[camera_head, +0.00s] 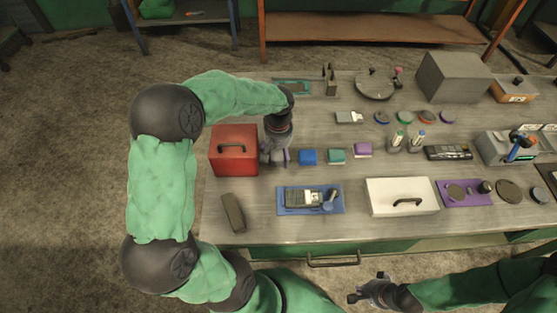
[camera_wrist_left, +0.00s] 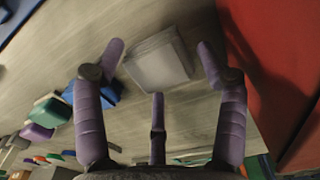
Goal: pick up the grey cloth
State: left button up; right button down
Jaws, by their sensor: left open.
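The grey cloth (camera_wrist_left: 158,60) is a folded, light grey square lying on the workbench (camera_head: 260,222) in the left wrist view. My left gripper (camera_head: 276,158) is open above it, its purple fingers spread on either side of the cloth. Whether a finger touches the cloth cannot be told. In the head view I cannot make out the cloth, as my left gripper covers that spot between the red box and the blue block. My right gripper (camera_head: 370,290) is open and empty in front of the bench's front edge, away from the cloth.
The red box (camera_head: 235,150) stands close on the left of my left gripper, and the blue block (camera_head: 308,157) lies close on its right. A teal block (camera_head: 337,157) and a purple block (camera_head: 363,151) follow. A blue tray (camera_head: 284,208) lies nearer the front.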

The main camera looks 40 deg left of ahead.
aim_at(279, 157)
pick_arm(q)
jog(key=shift+f, duration=0.6)
jog(key=c, duration=1.1)
jog(key=shift+r, duration=0.1)
jog(key=shift+r, duration=0.45)
jog(key=r, duration=0.1)
jog(key=r+p, duration=0.2)
jog(key=shift+s+d+r, duration=0.15)
jog(key=shift+s+d, duration=0.05)
jog(key=shift+d, duration=0.05)
jog(key=shift+s+d+r+p, duration=0.6)
jog(key=shift+s+d+r, duration=0.85)
jog(key=shift+s, duration=0.25)
jog(key=shift+s+d+r+p, duration=0.65)
jog(key=shift+s+d+r, duration=0.85)
jog(key=shift+s, duration=0.2)
jog(key=shift+s+d+r+p, duration=0.6)
jog(key=shift+s+d+r, duration=0.85)
jog(key=shift+s, duration=0.25)
